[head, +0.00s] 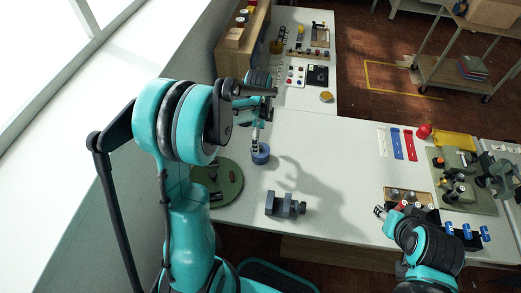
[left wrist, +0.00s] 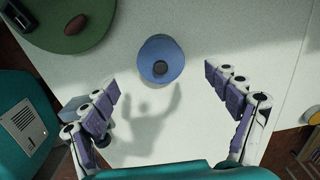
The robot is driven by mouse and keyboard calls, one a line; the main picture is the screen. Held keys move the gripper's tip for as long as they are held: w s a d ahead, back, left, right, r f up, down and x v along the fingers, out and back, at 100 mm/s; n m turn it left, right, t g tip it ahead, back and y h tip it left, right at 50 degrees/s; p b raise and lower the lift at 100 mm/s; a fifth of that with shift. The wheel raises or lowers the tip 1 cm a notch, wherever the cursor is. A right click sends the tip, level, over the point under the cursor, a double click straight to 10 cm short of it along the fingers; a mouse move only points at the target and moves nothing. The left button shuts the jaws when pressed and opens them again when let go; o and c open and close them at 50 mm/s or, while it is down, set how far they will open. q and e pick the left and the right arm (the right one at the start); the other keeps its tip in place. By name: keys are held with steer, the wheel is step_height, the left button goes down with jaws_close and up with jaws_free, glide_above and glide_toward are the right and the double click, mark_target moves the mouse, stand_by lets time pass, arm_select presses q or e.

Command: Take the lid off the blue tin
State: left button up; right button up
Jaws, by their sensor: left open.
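The blue tin (head: 261,156) stands on the white table beneath my left gripper (head: 257,135). In the left wrist view the round blue tin (left wrist: 152,50) is seen from above, with a dark round knob (left wrist: 160,68) at its middle. My left gripper also shows there (left wrist: 161,82), its two fingers spread wide and empty. The tin lies ahead of and between the fingertips, and neither finger appears to touch it. My right gripper (head: 388,209) is low at the right front of the table; its fingers are too small to judge.
A round green mat (head: 232,190) with items lies left of the tin. A grey vise-like block (head: 285,206) stands in front of it. A wooden tray (head: 424,199) and a green fixture board (head: 480,203) are at right. The table's middle is clear.

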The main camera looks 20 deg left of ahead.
arm_select(q)
steer(key=f, duration=0.2)
steer(key=f+b, duration=0.1)
steer(key=f, duration=0.1)
steer(key=f+b, duration=0.1)
steer(key=shift+w+d+f, duration=0.1)
steer(key=shift+d+f, duration=0.15)
steer(key=shift+f, duration=0.15)
steer(key=shift+r, duration=0.1)
steer(key=shift+c, duration=0.3)
steer(key=c, duration=0.9)
